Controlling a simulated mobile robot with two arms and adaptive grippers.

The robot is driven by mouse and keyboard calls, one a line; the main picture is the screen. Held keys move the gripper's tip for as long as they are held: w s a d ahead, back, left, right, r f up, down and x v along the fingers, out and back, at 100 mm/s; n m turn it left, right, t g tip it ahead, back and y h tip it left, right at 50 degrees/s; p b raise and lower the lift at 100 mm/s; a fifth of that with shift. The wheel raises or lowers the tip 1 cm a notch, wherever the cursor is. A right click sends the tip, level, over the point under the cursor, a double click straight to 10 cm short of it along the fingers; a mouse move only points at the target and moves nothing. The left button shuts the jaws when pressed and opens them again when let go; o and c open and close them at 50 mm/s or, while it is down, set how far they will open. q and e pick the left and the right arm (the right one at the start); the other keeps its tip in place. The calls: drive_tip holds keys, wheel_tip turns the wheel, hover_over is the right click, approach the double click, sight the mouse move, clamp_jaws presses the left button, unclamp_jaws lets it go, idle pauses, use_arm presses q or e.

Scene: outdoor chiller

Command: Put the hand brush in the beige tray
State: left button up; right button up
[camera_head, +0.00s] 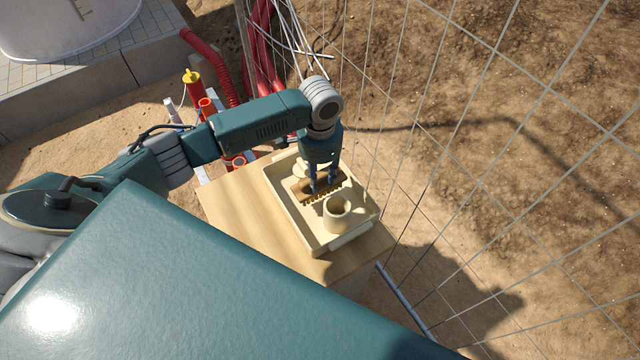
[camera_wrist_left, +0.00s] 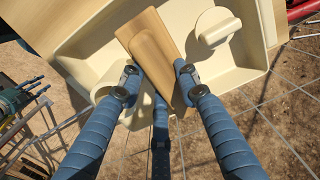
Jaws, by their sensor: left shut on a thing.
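The hand brush (camera_head: 310,190) has a wooden body with a comb-like row of bristles along its lower edge. My left gripper (camera_head: 325,184) is shut on it, from above. The brush is over the inside of the beige tray (camera_head: 288,216); I cannot tell whether it touches the tray floor. My right gripper is not in view.
A beige cup (camera_head: 337,213) stands in the tray's near end, and another beige piece with a handle (camera_wrist_left: 216,32) is at the other end. The tray sits on a wooden tabletop (camera_head: 235,210). A wire fence (camera_head: 440,130) runs close on the right. Red hoses (camera_head: 262,50) lie behind.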

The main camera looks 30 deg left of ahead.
sight(320, 184)
use_arm(q)
drive_tip(key=shift+f, duration=2.2)
drive_tip(key=o, duration=1.1)
drive_tip(key=shift+f, duration=0.1)
wheel_tip(320, 184, up, 12)
drive_tip(key=shift+r+b, duration=0.15)
drive_tip(key=shift+b, duration=0.65)
